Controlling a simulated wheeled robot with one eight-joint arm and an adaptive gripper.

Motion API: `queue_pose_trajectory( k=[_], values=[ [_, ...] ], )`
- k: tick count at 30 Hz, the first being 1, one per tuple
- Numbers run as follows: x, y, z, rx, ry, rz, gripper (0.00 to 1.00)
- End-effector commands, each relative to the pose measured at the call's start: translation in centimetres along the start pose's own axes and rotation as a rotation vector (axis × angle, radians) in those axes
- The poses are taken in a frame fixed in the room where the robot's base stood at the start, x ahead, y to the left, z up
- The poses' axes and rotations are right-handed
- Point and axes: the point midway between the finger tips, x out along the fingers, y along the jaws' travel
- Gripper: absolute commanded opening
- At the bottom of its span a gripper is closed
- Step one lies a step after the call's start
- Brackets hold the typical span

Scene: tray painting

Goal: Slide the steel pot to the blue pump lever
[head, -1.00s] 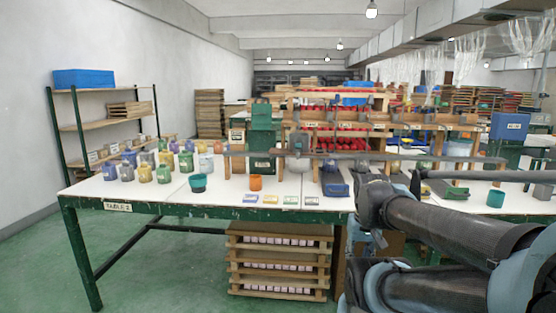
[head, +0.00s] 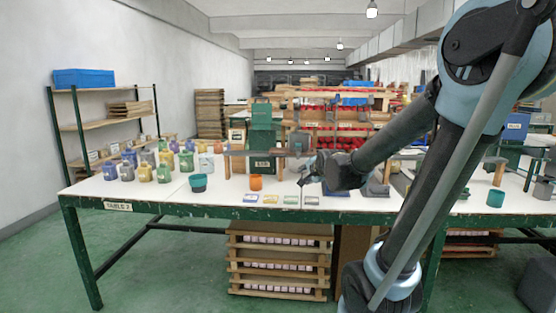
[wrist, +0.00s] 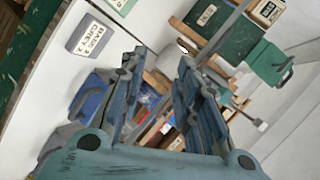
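My gripper (head: 309,168) hangs over the front middle of the table, above the small coloured cards. A blue pump base (wrist: 90,97) shows at the left of the wrist view, beside and partly behind the left finger.
Several coloured jars (head: 146,172) crowd the table's left. A teal cup (head: 198,183) and an orange cup (head: 256,182) stand left of the gripper. A grey labelled card (wrist: 90,38) lies near the pump base. A green box (head: 263,130) stands behind. White tabletop is free at front left.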

Motion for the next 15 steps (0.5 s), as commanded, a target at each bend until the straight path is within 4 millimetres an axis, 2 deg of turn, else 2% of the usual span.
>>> queue_pose_trajectory(
  k=[1,6,9,15],
  values=[
    [1.2,-1.7,0.4,0.057,-0.001,-0.050,0.30],
    [3.6,-6.0,1.2,0.243,-0.013,-0.194,0.30],
    [4.3,-7.6,1.6,0.314,-0.025,-0.249,0.30],
    [5.1,-8.8,2.0,0.374,-0.038,-0.292,0.30]
  ],
)
